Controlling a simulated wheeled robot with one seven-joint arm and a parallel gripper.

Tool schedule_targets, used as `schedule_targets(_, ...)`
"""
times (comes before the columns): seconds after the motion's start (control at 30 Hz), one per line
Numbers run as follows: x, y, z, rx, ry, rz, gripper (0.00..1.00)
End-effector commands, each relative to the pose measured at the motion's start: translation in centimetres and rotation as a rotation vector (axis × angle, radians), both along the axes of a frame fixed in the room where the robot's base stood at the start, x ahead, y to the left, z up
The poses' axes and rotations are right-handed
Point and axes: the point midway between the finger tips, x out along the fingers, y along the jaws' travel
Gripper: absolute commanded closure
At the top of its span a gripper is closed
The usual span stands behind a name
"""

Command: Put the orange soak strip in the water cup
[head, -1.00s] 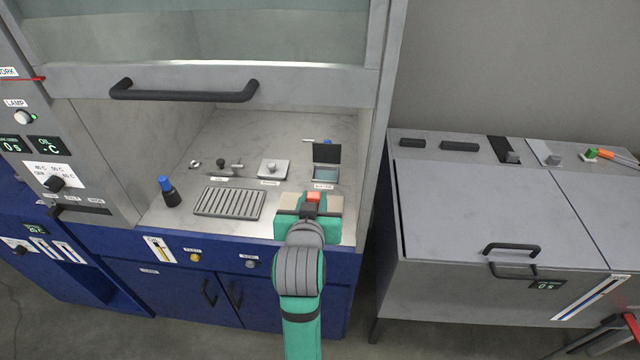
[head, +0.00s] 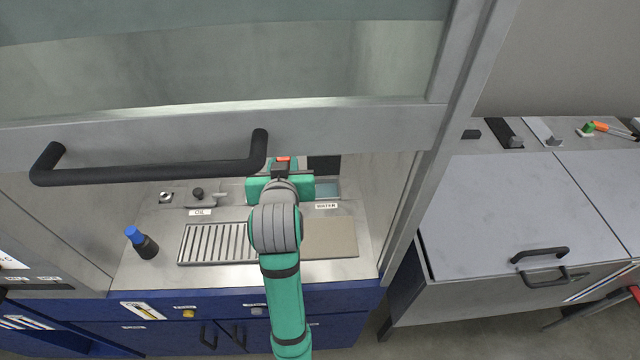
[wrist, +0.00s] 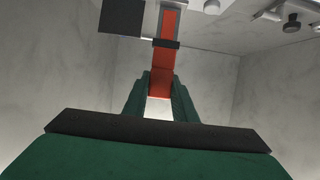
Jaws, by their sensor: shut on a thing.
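The orange soak strip (wrist: 163,60) is held between the green fingers of my gripper (wrist: 159,92) in the wrist view. A dark band crosses the strip. In the head view, only a small red-orange patch (head: 283,160) shows above my gripper (head: 281,184), and the fingertips are hidden. The water cup (head: 327,188) looks like a bluish, squarish opening behind the WATER label, just right of my gripper. A dark panel (head: 324,166) stands behind it. My gripper partly hides that area, and I cannot tell whether the strip touches the cup.
A ribbed rack (head: 212,243) and a tan pad (head: 331,238) lie at the hood floor's front. A blue-capped bottle (head: 143,243) stands left. The raised sash with its black handle (head: 150,173) hangs above. The hood's right wall is close to the cup.

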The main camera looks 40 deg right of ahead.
Motion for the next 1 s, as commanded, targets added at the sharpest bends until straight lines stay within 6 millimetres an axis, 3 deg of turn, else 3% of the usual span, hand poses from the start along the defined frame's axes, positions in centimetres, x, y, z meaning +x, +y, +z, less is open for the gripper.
schedule_targets(0.37, 0.6, -8.0, -3.6, 0.002, 0.002, -0.003, 1.00)
schedule_targets(0.5, 0.7, -9.8, -6.2, 0.003, 0.003, -0.001, 1.00)
schedule_targets(0.87, 0.9, -12.3, -9.0, 0.001, 0.002, -0.002, 1.00)
schedule_targets(1.0, 0.9, -12.5, -11.0, 0.002, 0.003, 0.000, 1.00)
